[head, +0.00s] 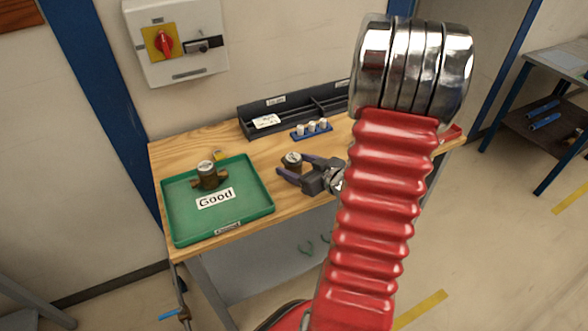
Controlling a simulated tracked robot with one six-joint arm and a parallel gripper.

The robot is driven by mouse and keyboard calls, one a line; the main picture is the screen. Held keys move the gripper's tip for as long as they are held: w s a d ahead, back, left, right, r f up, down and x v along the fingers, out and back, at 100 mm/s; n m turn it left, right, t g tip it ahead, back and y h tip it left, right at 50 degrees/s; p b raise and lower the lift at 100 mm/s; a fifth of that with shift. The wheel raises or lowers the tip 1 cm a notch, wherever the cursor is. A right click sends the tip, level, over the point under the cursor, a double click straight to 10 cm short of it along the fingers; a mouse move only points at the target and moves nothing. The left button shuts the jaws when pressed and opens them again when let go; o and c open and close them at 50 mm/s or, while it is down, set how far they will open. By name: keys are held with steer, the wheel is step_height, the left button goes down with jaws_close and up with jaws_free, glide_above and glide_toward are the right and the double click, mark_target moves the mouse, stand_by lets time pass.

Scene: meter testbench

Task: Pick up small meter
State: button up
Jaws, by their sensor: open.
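A small meter (293,161) with a brass-brown body and a pale round top stands upright on the wooden table, right of the green tray. My gripper (281,176) is low over the table, right beside this meter. Its two dark jaws are spread and point left, and they hold nothing. The jaws look close to the meter's front side, but I cannot tell whether they touch it. A second brass meter (208,175) stands in the green tray labelled "Good" (245,206).
A dark open bin (256,117) lines the table's back edge, with a blue rack (312,131) of small white-topped pieces before it. A wall switch box (178,45) hangs above. My red arm hides the table's right part. Bare wood (262,152) shows left of the meter.

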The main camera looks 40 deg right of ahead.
mark_target(286, 162)
steer(key=shift+x, duration=2.65)
steer(key=shift+a, duration=0.1)
steer(key=shift+s, duration=0.1)
steer(key=shift+c, duration=0.6)
steer(key=c, duration=1.4)
